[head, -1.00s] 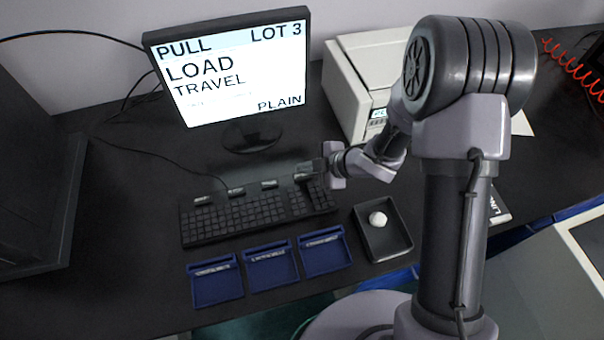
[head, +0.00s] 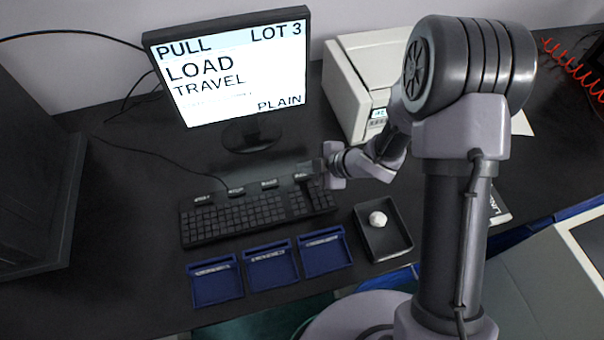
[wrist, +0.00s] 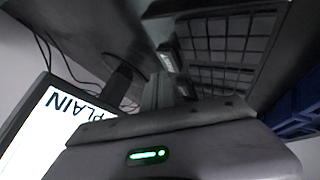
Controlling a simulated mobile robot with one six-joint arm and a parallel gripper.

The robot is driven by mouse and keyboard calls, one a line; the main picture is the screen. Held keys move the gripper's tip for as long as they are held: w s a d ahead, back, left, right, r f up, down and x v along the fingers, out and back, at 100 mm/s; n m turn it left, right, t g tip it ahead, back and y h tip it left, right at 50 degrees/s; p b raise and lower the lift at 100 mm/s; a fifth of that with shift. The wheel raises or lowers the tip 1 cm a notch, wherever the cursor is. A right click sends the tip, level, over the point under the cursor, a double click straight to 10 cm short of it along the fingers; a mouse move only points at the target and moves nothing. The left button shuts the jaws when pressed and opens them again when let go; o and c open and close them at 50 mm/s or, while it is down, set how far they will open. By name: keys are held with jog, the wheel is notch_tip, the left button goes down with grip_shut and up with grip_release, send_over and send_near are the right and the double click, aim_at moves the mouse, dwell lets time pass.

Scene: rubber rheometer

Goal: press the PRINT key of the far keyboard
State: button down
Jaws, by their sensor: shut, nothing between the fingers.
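A black keyboard (head: 240,218) lies on the dark bench in front of the monitor. A row of raised, labelled keys runs along its back edge; one shows at the left (head: 203,199), and the print is too small to read. My gripper (head: 308,170) is shut and empty at the keyboard's back right corner, close to the rightmost raised key. I cannot tell whether it touches. In the wrist view the fingers (wrist: 166,88) point toward the keyboard (wrist: 228,55), with small pale labels beside them.
The monitor (head: 235,70) stands behind the keyboard, reading PULL, LOAD, TRAVEL and PLAIN. Three blue trays (head: 271,268) lie in front. A black tray (head: 382,248) with a white piece (head: 377,218) is at the right. A pale instrument (head: 365,75) stands behind my arm.

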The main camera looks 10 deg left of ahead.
aim_at(305, 176)
jog(key=shift+f, duration=0.4)
jog(key=shift+f+b, duration=0.45)
jog(key=shift+b, duration=0.15)
jog(key=shift+r, duration=0.1)
dwell(0.5)
jog(key=shift+r+p, duration=0.8)
jog(key=shift+p, duration=0.05)
notch_tip(305, 176, up, 5)
jog(key=p, duration=0.4)
jog(key=shift+p, duration=0.3)
